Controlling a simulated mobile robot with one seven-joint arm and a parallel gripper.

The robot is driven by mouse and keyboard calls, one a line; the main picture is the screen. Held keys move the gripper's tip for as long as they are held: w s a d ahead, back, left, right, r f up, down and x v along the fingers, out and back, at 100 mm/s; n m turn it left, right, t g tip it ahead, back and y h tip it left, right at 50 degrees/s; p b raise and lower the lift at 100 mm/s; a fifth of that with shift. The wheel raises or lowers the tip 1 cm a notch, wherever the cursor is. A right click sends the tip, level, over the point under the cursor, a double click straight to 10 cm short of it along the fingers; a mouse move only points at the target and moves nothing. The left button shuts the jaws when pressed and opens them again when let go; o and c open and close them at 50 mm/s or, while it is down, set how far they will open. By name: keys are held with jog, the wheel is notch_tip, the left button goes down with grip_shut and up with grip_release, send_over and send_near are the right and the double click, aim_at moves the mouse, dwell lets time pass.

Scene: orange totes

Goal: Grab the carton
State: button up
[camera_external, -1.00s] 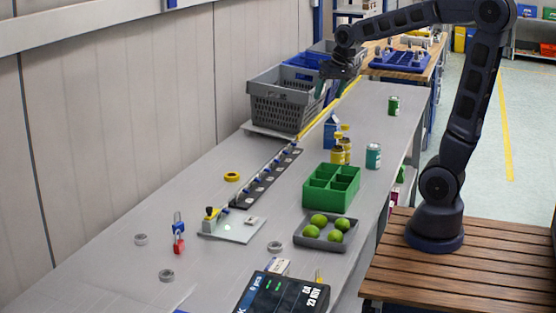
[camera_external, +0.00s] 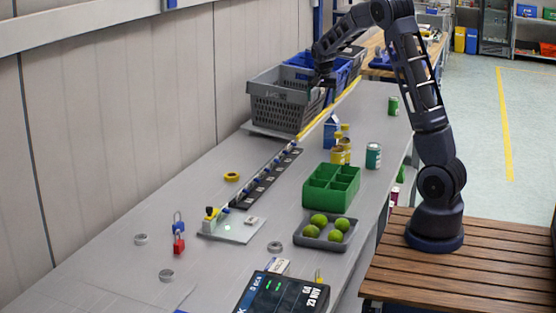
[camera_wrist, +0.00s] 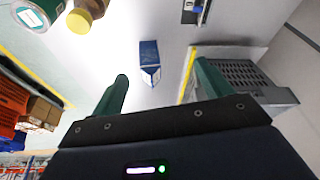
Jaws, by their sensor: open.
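The carton (camera_external: 330,131) is a small blue box with a white gabled top. It stands on the grey bench beside yellow-capped bottles. In the wrist view the carton (camera_wrist: 150,58) shows ahead of my fingers, roughly between their lines and apart from them. My gripper (camera_external: 324,88) is above the bench near the grey crate, behind and above the carton in the external view. In the wrist view my gripper (camera_wrist: 160,88) has its two green fingers wide apart with nothing between them.
A grey crate (camera_external: 278,108) stands left of my gripper, with a blue crate (camera_external: 338,72) behind. Yellow bottles (camera_external: 338,154) and a teal can (camera_external: 373,156) are close to the carton. A green divided box (camera_external: 331,203) stands nearer the camera.

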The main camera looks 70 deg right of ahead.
jog(key=m+g+h, duration=0.1)
jog(key=m, duration=0.1)
send_over(332, 122)
jog(key=w+a, duration=0.1)
notch_tip(332, 122, down, 6)
jog(key=x, duration=0.5)
jog(key=shift+s+x, duration=0.2)
jog(key=shift+x, duration=2.4)
jog(key=c, duration=1.4)
jog(key=shift+c, duration=0.2)
